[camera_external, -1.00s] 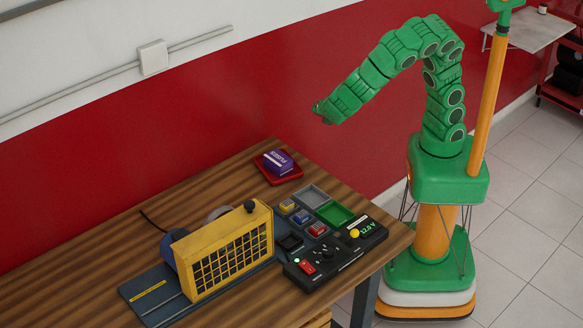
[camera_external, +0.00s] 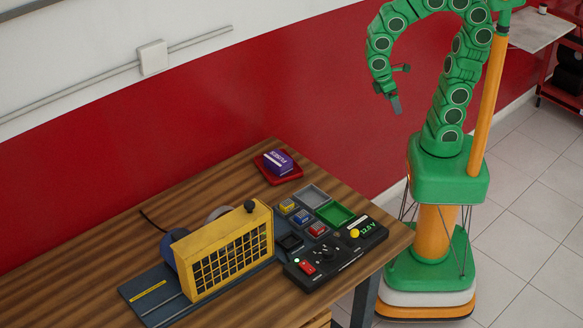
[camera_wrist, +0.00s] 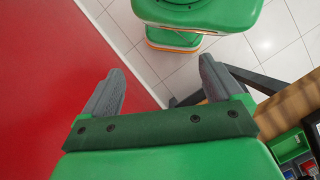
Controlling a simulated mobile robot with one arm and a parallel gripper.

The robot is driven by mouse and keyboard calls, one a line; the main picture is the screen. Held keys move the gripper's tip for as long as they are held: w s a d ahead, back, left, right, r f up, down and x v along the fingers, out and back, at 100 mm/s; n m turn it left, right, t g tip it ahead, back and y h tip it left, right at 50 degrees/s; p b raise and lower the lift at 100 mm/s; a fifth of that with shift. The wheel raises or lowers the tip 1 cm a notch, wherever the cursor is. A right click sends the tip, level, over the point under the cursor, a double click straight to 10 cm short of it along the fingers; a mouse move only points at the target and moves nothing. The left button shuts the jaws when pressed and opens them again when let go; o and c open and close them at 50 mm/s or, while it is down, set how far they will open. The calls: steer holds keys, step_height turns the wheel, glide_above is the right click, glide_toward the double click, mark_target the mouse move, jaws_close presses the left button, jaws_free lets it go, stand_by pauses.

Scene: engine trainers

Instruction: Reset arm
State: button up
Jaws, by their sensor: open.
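My gripper (camera_external: 396,104) hangs high at the end of my curled green arm, above and beyond the table's right corner, in front of the red wall. It points down in the external view. In the wrist view, my gripper (camera_wrist: 159,88) shows its two grey fingers spread wide apart with nothing between them. It touches nothing. The floor and my own base show beyond the fingers.
The wooden table (camera_external: 100,262) carries a yellow caged engine trainer (camera_external: 228,252), a black control panel (camera_external: 335,252), several small fuses in trays, a green tray (camera_external: 335,215) and a purple box (camera_external: 278,161) on a red tray (camera_external: 292,176). Air around the gripper is clear.

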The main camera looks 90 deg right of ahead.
steer(key=shift+s+a+r+m+t+y, duration=0.15)
steer(key=shift+s+r+m+t+y, duration=0.2)
steer(key=shift+s+r+m+t, duration=0.4)
steer(key=shift+s+a+r+m+t+y, duration=0.15)
steer(key=shift+s+r+m+t+y, duration=0.25)
steer(key=shift+s+r+m, duration=0.6)
steer(key=shift+s+r, duration=0.1)
steer(key=shift+r, duration=0.1)
